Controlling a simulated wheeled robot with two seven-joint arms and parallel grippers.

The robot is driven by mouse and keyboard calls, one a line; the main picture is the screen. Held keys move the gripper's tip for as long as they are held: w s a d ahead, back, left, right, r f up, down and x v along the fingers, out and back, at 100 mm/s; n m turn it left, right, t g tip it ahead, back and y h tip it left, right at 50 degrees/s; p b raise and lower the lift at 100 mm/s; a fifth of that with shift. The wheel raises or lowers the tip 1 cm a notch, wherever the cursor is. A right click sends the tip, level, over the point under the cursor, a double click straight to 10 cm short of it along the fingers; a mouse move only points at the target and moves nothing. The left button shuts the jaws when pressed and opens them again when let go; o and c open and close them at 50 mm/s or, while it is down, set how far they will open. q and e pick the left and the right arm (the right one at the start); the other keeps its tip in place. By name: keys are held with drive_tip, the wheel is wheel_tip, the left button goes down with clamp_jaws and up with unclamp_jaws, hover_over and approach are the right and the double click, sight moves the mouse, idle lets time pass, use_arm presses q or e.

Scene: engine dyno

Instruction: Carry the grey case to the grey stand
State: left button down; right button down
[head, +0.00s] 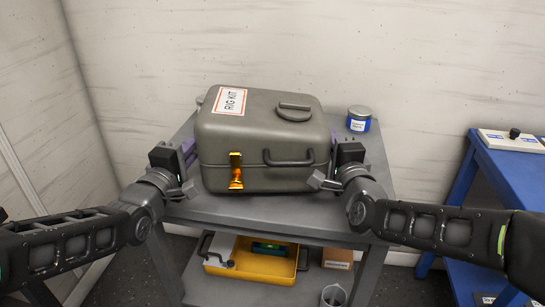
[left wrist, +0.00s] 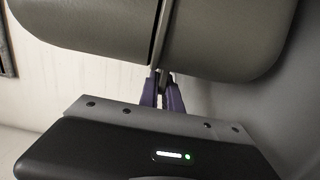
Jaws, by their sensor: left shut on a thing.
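The grey case (head: 263,140), labelled RIG KIT, rests upright on the top of a grey two-level stand (head: 265,209). It has an orange latch and a dark handle on its front. My left gripper (head: 186,180) is at the case's left side, shut on the case. In the left wrist view the case (left wrist: 215,35) fills the top, with the fingers (left wrist: 162,92) at its seam and purple parts beside them. My right gripper (head: 325,180) is at the case's right side. Its fingertips are partly hidden, so I cannot tell whether it grips.
A blue jar (head: 359,119) with a grey lid stands at the stand's back right. The lower shelf holds a yellow tray (head: 250,263), a small brown box (head: 337,258) and a clear beaker (head: 333,296). A blue table (head: 500,170) stands at right. Walls are close behind and left.

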use_arm(q)
drive_tip(key=shift+f+b, duration=0.55)
drive_tip(key=shift+f, duration=0.1)
use_arm(e)
drive_tip(key=shift+f, duration=0.6)
use_arm(q)
drive_tip(key=c, duration=1.5)
unclamp_jaws()
drive_tip(key=shift+r, duration=0.1)
drive_tip(key=shift+c, duration=0.2)
use_arm(e)
drive_tip(key=c, duration=1.5)
unclamp_jaws()
drive_tip(key=shift+r, duration=0.1)
drive_tip(key=shift+c, duration=0.2)
use_arm(q)
drive_tip(key=shift+s, duration=0.1)
drive_tip(key=v, duration=1.2)
use_arm(e)
drive_tip(key=shift+s, duration=0.15)
drive_tip(key=s, duration=0.6)
drive_tip(key=shift+s+d, duration=0.25)
drive_tip(key=shift+s, duration=0.4)
